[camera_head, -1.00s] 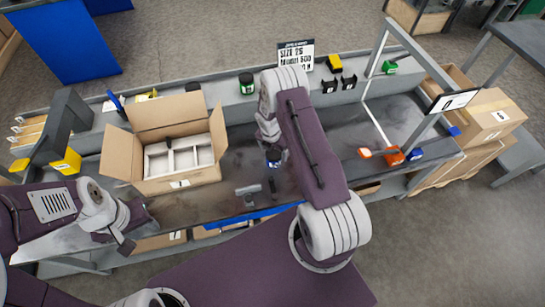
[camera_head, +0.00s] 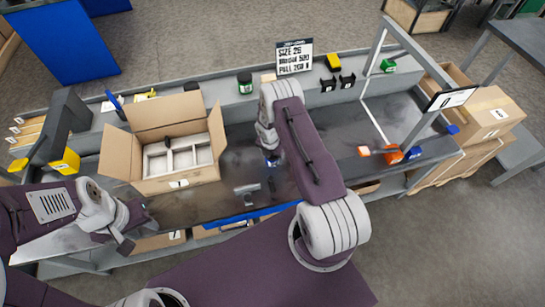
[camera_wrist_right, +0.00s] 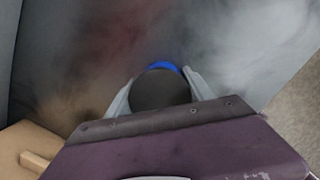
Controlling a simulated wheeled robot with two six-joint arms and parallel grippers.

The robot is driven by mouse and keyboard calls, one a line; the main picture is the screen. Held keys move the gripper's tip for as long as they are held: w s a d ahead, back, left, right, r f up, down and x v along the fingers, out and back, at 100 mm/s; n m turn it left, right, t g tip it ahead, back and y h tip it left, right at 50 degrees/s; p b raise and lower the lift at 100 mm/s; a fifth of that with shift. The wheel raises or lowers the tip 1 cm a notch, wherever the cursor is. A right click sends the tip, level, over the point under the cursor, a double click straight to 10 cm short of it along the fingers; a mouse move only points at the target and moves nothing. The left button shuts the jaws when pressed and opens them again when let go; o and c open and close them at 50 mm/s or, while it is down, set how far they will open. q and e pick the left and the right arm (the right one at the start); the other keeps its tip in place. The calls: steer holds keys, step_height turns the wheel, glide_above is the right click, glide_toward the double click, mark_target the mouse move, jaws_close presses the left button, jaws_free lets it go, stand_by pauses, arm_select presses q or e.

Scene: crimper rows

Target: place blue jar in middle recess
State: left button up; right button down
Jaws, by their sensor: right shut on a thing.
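The blue jar (camera_wrist_right: 163,88) has a dark round lid, and a blue edge shows between my right gripper's fingers (camera_wrist_right: 160,85) in the right wrist view. My right gripper is shut on it. In the head view the jar (camera_head: 271,160) is partly hidden by my right arm, over the dark bench right of the open carton. The carton (camera_head: 181,184) holds a white divided insert with recesses side by side; the middle recess (camera_head: 183,158) looks empty. A dark item lies at the insert's back. My left gripper (camera_head: 136,232) is empty and looks open, at the bench's front left.
A grey tool (camera_head: 247,193) lies on the bench in front of the right arm. A green jar (camera_head: 245,83) stands on the back shelf. An orange tool (camera_head: 392,155) lies to the right. The carton's raised flaps (camera_head: 165,111) stand around its opening.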

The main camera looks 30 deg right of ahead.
steer(key=shift+w+r, duration=0.15)
steer(key=shift+r, duration=0.4)
steer(key=r, duration=0.3)
steer(key=shift+s+d+r, duration=0.3)
steer(key=s+d+r, duration=0.6)
steer(key=s+d, duration=0.1)
steer(key=s, duration=0.1)
steer(key=shift+s+r+p, duration=0.15)
steer(key=shift+s+p, duration=0.15)
steer(key=shift+p, duration=0.15)
steer(key=shift+w, duration=0.1)
